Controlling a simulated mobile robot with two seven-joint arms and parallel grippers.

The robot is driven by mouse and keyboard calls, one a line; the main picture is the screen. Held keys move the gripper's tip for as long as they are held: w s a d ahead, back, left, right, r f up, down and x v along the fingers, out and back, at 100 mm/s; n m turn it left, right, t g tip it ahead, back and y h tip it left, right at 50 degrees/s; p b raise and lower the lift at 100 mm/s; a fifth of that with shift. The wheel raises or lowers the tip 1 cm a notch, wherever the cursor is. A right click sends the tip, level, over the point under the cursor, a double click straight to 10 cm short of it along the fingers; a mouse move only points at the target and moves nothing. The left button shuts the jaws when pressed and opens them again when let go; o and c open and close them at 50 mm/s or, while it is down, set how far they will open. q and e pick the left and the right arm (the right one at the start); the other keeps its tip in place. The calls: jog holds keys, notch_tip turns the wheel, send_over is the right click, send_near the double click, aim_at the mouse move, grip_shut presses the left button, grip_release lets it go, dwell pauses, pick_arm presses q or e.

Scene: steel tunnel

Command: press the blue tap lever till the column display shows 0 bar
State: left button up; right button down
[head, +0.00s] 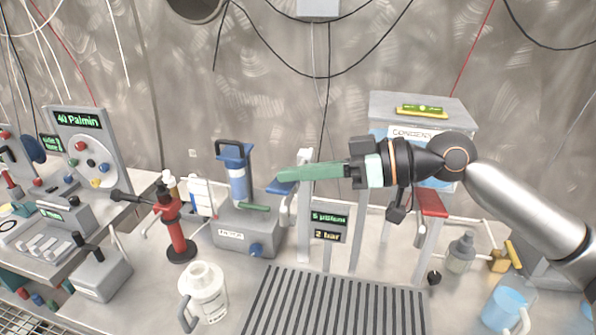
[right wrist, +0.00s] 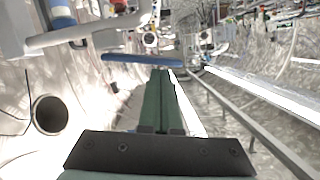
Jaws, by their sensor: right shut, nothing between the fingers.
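The blue tap lever (head: 279,188) is on the left of the pale column frame, and it shows as a blue bar ahead of my fingertips in the right wrist view (right wrist: 150,59). My right gripper (head: 282,175) has long green fingers, closed together and empty. Its fingertips (right wrist: 160,76) are right by the lever, just above it in the head view; I cannot tell whether they touch. My left gripper is not in view.
A red lever (head: 432,203) is on the column's right side. A grey box with a blue cylinder (head: 238,185) stands left of the lever. A slatted grate (head: 330,305), a white jug (head: 205,292) and a blue mug (head: 503,310) are in front.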

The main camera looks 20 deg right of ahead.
jog(key=shift+s+a+f+n+b, duration=0.15)
jog(key=shift+s+f+n+b, duration=0.05)
jog(key=shift+f+n+b, duration=0.4)
jog(key=shift+s+a+f+n+t+b, duration=0.1)
jog(key=shift+s+f+n+t+b, duration=0.05)
jog(key=shift+n+t+b, duration=0.3)
dwell(0.9)
jog(key=s+a+r+p, duration=0.1)
jog(key=s+a+r, duration=0.1)
jog(key=s+r, duration=0.4)
jog(key=s+a+r+p, duration=0.1)
jog(key=s+a+r, duration=0.1)
jog(key=s+r, duration=0.5)
jog(key=shift+s+a, duration=0.15)
jog(key=shift+a, duration=0.1)
dwell(2.4)
